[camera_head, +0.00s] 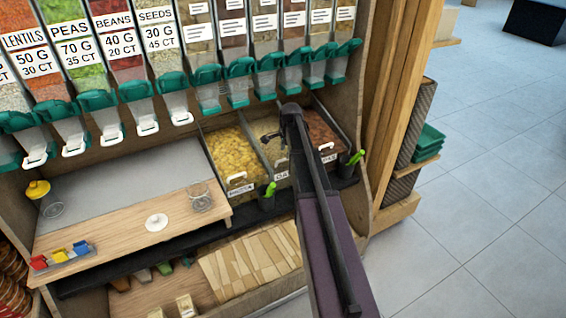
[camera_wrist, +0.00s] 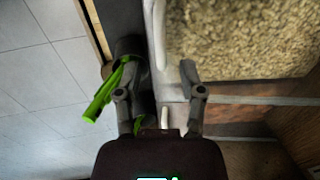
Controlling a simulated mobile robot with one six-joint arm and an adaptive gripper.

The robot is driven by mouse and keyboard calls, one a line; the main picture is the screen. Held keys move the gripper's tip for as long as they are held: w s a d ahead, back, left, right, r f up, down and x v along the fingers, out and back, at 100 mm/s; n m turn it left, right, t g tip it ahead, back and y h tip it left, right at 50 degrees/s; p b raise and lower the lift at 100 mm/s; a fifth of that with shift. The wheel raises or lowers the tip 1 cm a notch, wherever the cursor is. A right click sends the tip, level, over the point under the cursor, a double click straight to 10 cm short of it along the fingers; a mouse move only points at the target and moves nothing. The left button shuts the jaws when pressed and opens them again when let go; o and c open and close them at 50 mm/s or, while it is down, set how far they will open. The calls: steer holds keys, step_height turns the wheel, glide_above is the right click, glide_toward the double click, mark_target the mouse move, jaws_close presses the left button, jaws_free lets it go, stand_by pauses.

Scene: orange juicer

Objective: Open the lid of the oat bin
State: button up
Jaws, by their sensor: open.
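The oat bin (camera_head: 274,150) is the middle of three bins under the dispensers, partly hidden by my arm. Its pale oats show through the clear lid in the wrist view (camera_wrist: 240,40). The lid looks closed. Its white handle (camera_wrist: 187,70) is at the front edge, beside the tip of my right-hand finger; I cannot tell whether they touch. My gripper (camera_wrist: 157,97) is open, with nothing visible between its fingers. In the head view my gripper (camera_head: 272,137) is above the oat bin.
A yellow pasta bin (camera_head: 234,158) is to the left and a reddish-brown bin (camera_head: 322,132) to the right. A dark cup (camera_wrist: 128,48) with a green scoop (camera_wrist: 104,95) is close to my left-hand finger. Dispensers with green spouts (camera_head: 240,67) hang above.

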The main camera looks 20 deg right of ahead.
mark_target(285, 160)
steer(key=shift+w+f+b, duration=0.2)
steer(key=shift+f+b, duration=0.6)
steer(key=shift+f, duration=0.15)
steer(key=shift+w+f+b, duration=0.15)
steer(key=shift+f+b, duration=0.65)
steer(key=shift+f, duration=0.15)
jaws_close()
